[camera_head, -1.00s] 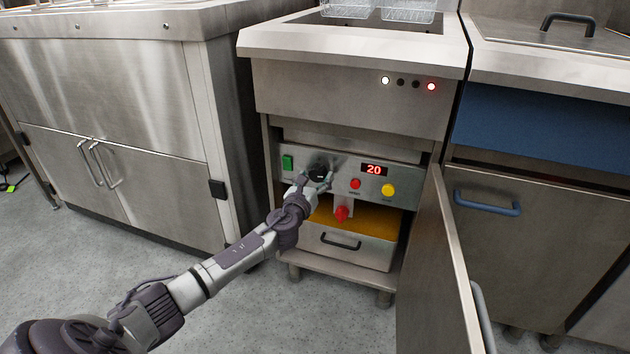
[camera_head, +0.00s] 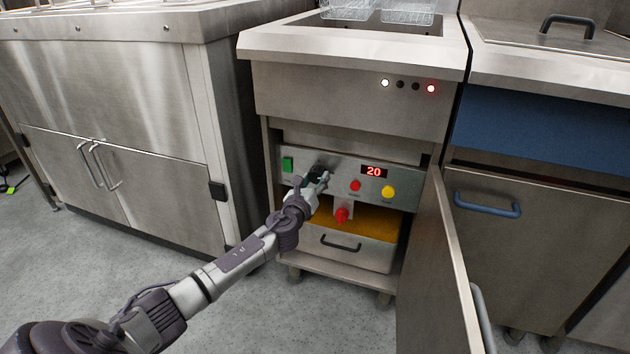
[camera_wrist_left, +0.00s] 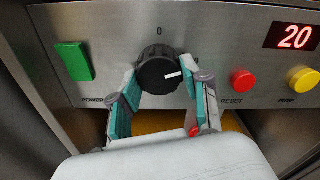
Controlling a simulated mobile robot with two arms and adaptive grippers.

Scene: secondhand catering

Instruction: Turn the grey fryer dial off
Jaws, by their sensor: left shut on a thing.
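The fryer dial (camera_wrist_left: 157,76) is a dark, round knob on the steel control panel. Its white pointer line points right and slightly up in the left wrist view, and a "0" mark stands above it. My left gripper (camera_wrist_left: 160,88) has its teal-padded fingers on either side of the dial and is shut on it. In the head view the left gripper (camera_head: 315,180) covers most of the dial. My right gripper is in neither view.
A green power switch (camera_wrist_left: 75,61) is left of the dial. A red reset button (camera_wrist_left: 242,81), a yellow button (camera_wrist_left: 303,78) and a display reading 20 (camera_wrist_left: 294,36) are to its right. A red valve handle (camera_head: 341,214) sits below. An open cabinet door (camera_head: 440,270) stands right.

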